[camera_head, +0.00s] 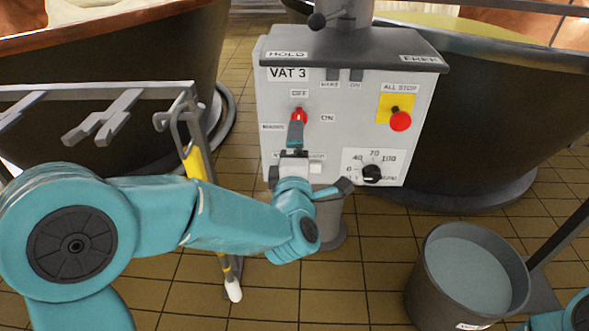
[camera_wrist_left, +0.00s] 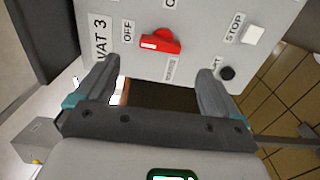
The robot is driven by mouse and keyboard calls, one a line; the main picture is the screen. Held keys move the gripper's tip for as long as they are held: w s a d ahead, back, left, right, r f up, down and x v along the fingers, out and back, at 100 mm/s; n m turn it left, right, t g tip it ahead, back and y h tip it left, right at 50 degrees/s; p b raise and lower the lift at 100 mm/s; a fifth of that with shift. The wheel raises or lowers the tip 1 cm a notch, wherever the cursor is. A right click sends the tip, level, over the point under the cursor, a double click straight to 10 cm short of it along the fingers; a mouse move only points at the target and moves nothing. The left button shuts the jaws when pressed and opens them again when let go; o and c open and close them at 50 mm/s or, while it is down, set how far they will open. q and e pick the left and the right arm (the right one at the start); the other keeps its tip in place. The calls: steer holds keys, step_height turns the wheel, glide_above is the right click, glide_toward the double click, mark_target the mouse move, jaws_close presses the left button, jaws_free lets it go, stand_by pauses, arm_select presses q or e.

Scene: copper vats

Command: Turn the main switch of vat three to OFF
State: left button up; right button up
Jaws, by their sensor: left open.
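The vat 3 control box (camera_head: 345,110) faces me in the head view. Its red main switch (camera_head: 299,115) sits on the left half, below the OFF label and left of the ON label. My left gripper (camera_head: 296,135) is at the panel, just below the switch, and partly covers it. In the left wrist view the panel appears turned sideways. There the red switch (camera_wrist_left: 160,41) lies just beyond and between the tips of my open, empty left gripper (camera_wrist_left: 158,66), apart from both fingers. My right gripper is out of view.
A red all-stop button (camera_head: 400,121) on a yellow plate and a black dial (camera_head: 371,173) are on the box's right side. A metal rack (camera_head: 100,95) stands left of the box. A bucket (camera_head: 465,275) of liquid stands on the tiled floor at right.

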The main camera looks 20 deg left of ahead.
arm_select(q)
steer(key=p+v, duration=0.1)
steer(key=v, duration=0.7)
steer(key=shift+s, duration=0.4)
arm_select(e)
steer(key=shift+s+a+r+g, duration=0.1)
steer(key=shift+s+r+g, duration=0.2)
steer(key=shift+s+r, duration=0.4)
arm_select(q)
steer(key=shift+d, duration=0.1)
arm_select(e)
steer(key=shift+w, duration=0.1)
